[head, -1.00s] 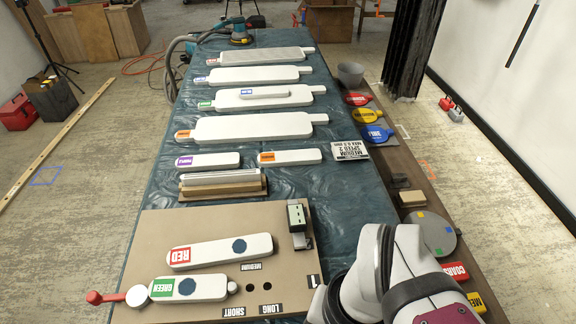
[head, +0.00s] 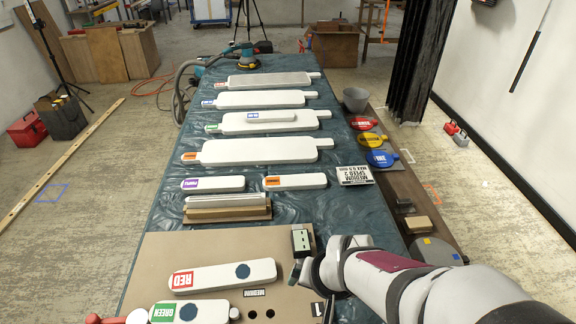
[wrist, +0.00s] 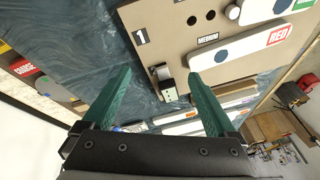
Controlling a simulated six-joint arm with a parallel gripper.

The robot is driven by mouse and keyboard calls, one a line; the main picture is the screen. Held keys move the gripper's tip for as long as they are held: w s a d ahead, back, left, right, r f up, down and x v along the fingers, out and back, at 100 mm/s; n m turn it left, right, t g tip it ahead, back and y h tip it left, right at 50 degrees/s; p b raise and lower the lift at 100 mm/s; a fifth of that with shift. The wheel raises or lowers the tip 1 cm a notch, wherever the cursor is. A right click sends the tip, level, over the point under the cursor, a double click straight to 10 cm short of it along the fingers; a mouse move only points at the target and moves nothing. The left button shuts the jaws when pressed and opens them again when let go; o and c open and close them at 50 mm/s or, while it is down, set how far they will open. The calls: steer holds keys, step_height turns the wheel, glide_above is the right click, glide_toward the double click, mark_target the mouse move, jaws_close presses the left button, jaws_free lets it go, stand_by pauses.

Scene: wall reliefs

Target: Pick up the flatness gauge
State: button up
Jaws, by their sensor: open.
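A small grey-green boxy device with a metal foot (head: 300,240), which looks like the flatness gauge, stands at the far right corner of the brown board (head: 210,250). In the wrist view the device (wrist: 166,84) shows between my fingertips, beyond them. My gripper (wrist: 160,73) is open with two green fingers and nothing held. In the head view my gripper (head: 299,272) is just on the near side of the device, partly hidden by my wrist. Whether the fingers touch it I cannot tell.
RED (head: 222,276) and GREEN (head: 190,312) paddles lie on the board. A metal bar on a wooden block (head: 227,208) lies behind it. Several white paddles line the blue-covered table. A side shelf at right holds coloured discs (head: 370,137) and a grey bowl (head: 355,99).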

mark_target(302, 245)
steer(key=w+f+t, duration=0.2)
steer(key=w+f, duration=0.1)
steer(key=w, duration=0.1)
steer(key=w+f+n+t+h, duration=0.1)
steer(key=w+f+t, duration=0.1)
steer(key=w, duration=0.3)
steer(key=w+f+n+t, duration=0.1)
steer(key=w+f+t, duration=0.2)
steer(key=w, duration=0.2)
steer(key=shift+w+d+f, duration=0.25)
steer(key=shift+f, duration=0.05)
steer(key=shift+f+n+t, duration=0.3)
steer(key=shift+n+t, duration=0.3)
steer(key=shift+s+a+f+n+t, duration=0.2)
steer(key=shift+s+n+t, duration=0.3)
steer(key=x, duration=0.4)
steer(key=shift+w+a+f, duration=0.1)
steer(key=shift+w+a, duration=0.1)
steer(key=shift+w, duration=0.2)
jaws_close()
